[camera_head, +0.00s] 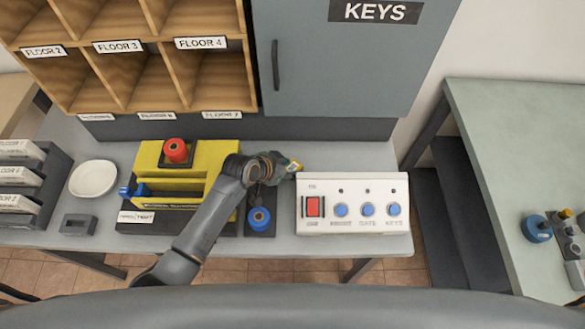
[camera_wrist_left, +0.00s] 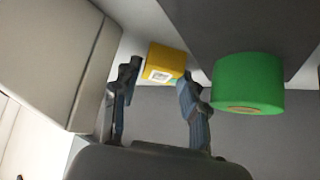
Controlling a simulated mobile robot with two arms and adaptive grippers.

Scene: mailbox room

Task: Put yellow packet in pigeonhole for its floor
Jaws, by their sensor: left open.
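The yellow packet (camera_head: 294,166) is small and lies on the grey table behind the white button box, just beyond my left gripper (camera_head: 274,170). In the left wrist view the packet (camera_wrist_left: 167,60) shows a white label with a dark code, and it lies beyond and between the fingertips of my open left gripper (camera_wrist_left: 157,80). I cannot tell whether a finger touches it. The floor on its label is not readable. The wooden pigeonholes (camera_head: 112,47) stand at the back left, with labels for FLOOR 2, FLOOR 3 and FLOOR 4 readable. My right gripper is not in view.
A white button box (camera_head: 352,218) stands right of my gripper. A yellow machine (camera_head: 207,158) with a red knob (camera_head: 175,150) is on the left, near a white bowl (camera_head: 93,179). A green roll (camera_wrist_left: 248,85) is beside my gripper. A grey KEYS cabinet (camera_head: 345,60) stands behind.

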